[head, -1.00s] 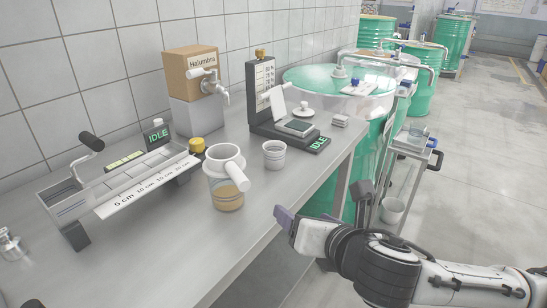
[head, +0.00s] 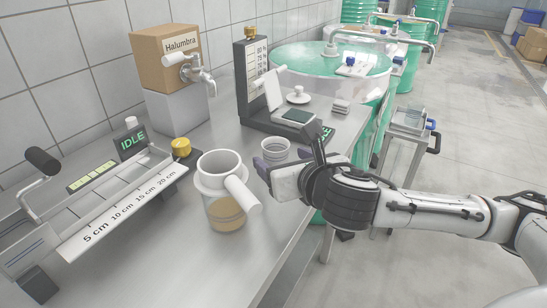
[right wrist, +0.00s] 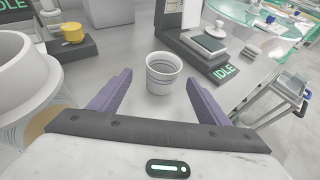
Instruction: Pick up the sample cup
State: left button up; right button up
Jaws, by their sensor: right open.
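The sample cup (head: 275,149) is a small pale grey, ringed cup standing upright on the steel table. In the head view my right gripper partly covers it. In the right wrist view the cup (right wrist: 163,75) is whole, empty-looking, and sits ahead between the two purple fingers. My right gripper (head: 266,162) is open and empty, close to the cup on its near side; it also shows in the right wrist view (right wrist: 159,84). I cannot tell whether a finger touches the cup. My left gripper is not in view.
A white-handled jug (head: 224,178) with amber content stands left of the cup, close to the right gripper. A measuring trough (head: 115,215) lies further left. Behind the cup is an instrument with an IDLE display (right wrist: 228,71). A box with a tap (head: 168,58) stands at the back.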

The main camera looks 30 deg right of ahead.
aim_at(280, 155)
jog(key=x, duration=0.3)
jog(key=b+x, duration=0.1)
jog(key=x, duration=0.2)
jog(key=shift+d+r, duration=0.1)
jog(key=shift+d, duration=0.15)
jog(key=c, duration=1.1)
